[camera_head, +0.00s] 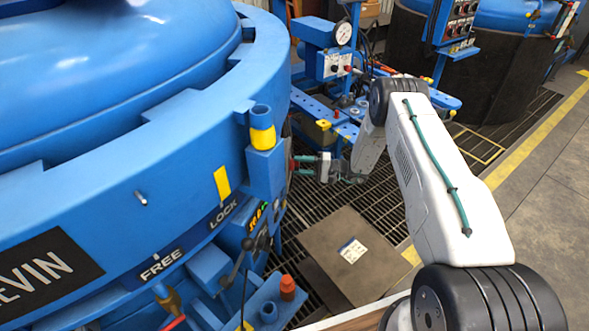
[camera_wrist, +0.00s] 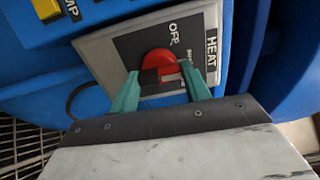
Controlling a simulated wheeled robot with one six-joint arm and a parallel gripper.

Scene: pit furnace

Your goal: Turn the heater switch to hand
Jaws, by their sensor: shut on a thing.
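The heater switch is a red knob (camera_wrist: 159,65) on a grey and black plate (camera_wrist: 120,50) in the wrist view. The plate carries the word OFF above the knob and a HEAT label (camera_wrist: 211,50) at its right; a smaller marking beside the knob is partly hidden by a finger. My gripper (camera_wrist: 162,82) has its two green fingers on either side of the knob and is shut on it. In the head view my gripper (camera_head: 296,164) reaches left to the side of the blue furnace (camera_head: 240,120); the knob is mostly hidden there.
A yellow button (camera_wrist: 45,9) and a label ending in MP sit left of the plate. In the head view a blue post with a yellow band (camera_head: 262,136) stands above my gripper. A blue stand with a gauge (camera_head: 342,33) is behind my arm. Floor grating lies below.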

